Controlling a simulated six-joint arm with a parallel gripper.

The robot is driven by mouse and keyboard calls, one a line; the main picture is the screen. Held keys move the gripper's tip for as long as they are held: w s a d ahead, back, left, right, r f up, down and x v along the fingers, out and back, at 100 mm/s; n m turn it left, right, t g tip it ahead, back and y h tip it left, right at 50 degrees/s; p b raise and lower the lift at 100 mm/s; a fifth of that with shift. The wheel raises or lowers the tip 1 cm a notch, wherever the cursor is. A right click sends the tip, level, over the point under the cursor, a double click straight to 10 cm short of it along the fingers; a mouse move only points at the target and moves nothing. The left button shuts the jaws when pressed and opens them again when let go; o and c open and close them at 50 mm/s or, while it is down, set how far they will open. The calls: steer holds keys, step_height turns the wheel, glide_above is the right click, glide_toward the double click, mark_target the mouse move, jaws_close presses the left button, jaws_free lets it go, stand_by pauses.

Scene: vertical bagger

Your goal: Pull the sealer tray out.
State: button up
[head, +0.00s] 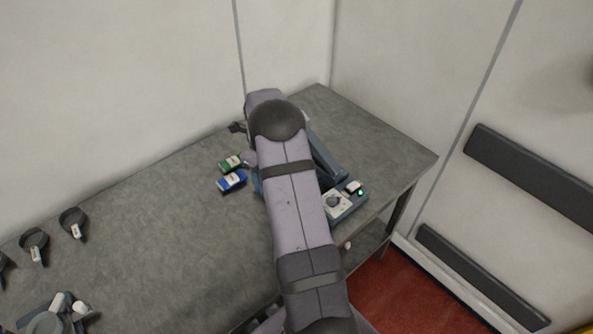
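The sealer (350,208) is a blue-grey device on the right part of the grey table. Its front panel carries a round dial, a white switch and a lit green lamp. A long blue-grey bar (328,162) runs back from the panel. My arm lies across the sealer and hides its left and middle parts. I cannot make out the sealer tray; it may be under the arm.
A green-labelled pack (231,163) and a blue-labelled pack (231,181) lie left of my arm. Dark round tagged items (73,222) stand at the left. The grey table (160,210) is clear between them. Walls close off the back and right.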

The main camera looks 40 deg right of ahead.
stand_by(0.3)
steer(key=shift+r+p, duration=1.8)
steer(key=shift+r, duration=0.7)
steer(key=shift+r+b, duration=0.45)
steer(key=shift+r, duration=0.1)
step_height(320, 180, up, 6)
steer(key=b, duration=0.2)
